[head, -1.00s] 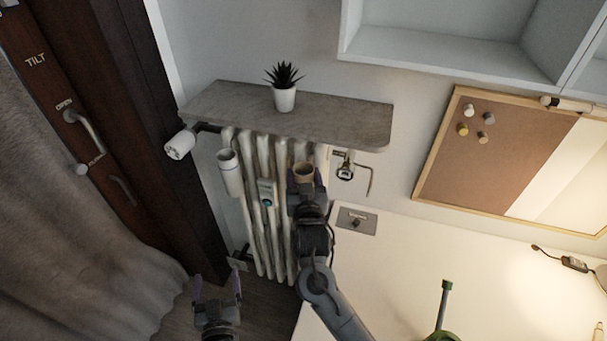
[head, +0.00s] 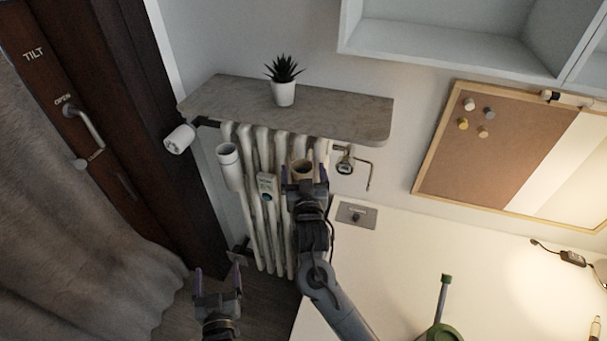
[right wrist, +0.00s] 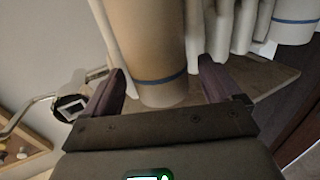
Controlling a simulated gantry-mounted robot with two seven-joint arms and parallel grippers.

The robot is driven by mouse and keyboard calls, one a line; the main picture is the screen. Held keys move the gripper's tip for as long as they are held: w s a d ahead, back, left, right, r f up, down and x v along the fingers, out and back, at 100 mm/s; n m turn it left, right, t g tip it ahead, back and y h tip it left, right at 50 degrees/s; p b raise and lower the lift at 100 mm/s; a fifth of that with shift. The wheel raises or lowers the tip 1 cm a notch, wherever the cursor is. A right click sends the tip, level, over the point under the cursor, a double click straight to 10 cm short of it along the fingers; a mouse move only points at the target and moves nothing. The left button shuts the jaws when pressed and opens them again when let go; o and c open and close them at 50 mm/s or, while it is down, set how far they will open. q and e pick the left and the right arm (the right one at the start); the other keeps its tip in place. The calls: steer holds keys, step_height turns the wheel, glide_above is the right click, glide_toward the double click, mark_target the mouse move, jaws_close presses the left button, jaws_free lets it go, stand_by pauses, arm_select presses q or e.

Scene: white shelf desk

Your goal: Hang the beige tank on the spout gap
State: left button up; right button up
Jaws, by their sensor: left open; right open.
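The beige tank (head: 302,169) is at the front of the radiator (head: 262,225), near its right end and just below the shelf. In the right wrist view the tank (right wrist: 150,45) is a tan cylinder with a blue band near its end. My right gripper (head: 305,177) is open, with a finger on each side of the tank. The gripper hides the tank's lower part in the head view. My left gripper (head: 217,283) is open and empty, low in front of the radiator. I cannot tell which gap is the spout gap.
A white tank (head: 229,166) hangs on the radiator to the left, beside a small grey device (head: 267,187). A stone shelf (head: 340,115) with a potted plant (head: 284,93) is above. A valve (head: 344,160) is right of the radiator. The white desk (head: 400,260) is at right.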

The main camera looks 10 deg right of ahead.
steer(key=shift+s, duration=0.1)
steer(key=s, duration=1.1)
steer(key=shift+s, duration=0.4)
steer(key=shift+a+r, duration=0.1)
stand_by(1.3)
